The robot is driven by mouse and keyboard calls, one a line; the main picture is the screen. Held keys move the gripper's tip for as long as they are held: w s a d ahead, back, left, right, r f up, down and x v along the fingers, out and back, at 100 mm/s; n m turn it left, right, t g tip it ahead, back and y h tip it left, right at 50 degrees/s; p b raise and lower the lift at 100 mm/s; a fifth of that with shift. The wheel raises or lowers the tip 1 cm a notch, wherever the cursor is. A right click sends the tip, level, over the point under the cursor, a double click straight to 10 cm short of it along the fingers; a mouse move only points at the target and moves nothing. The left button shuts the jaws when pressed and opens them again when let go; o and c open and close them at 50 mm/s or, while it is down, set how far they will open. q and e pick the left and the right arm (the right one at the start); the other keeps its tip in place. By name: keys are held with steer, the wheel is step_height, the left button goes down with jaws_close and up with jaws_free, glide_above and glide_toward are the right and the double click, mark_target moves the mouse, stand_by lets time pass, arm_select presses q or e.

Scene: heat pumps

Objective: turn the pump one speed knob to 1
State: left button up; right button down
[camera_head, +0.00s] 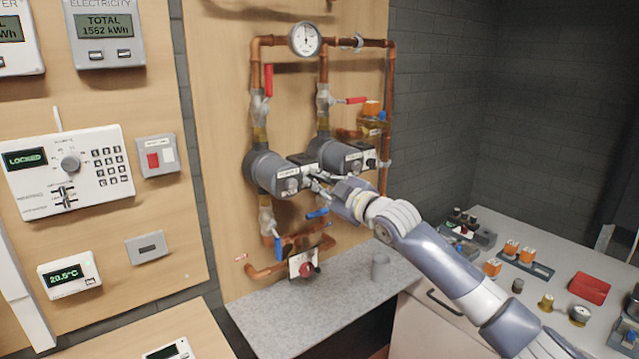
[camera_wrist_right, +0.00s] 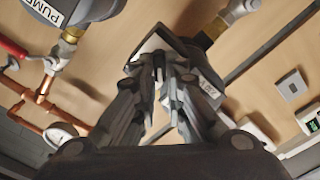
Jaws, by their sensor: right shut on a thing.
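Pump one (camera_head: 266,172) is the left of two grey pumps on the wooden board, with a dark control box at its front. Its speed knob (camera_head: 292,185) is a small grey round part on that box, partly covered by my fingers. My right gripper (camera_head: 312,181) comes in from the right and is shut on the knob. In the right wrist view, the fingers (camera_wrist_right: 165,80) meet at the front of pump one's control box (camera_wrist_right: 205,70) and hide the knob, so its setting cannot be read. My left gripper is not in view.
Pump two (camera_head: 335,155) stands close to the right, just behind my gripper. Copper pipes, a red-handled valve (camera_head: 268,80) and a pressure gauge (camera_head: 305,39) are above.

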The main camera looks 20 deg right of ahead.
steer(key=c, duration=1.7)
jaws_free()
steer(key=shift+o, duration=0.2)
steer(key=v, duration=1.2)
steer(key=shift+r, duration=0.1)
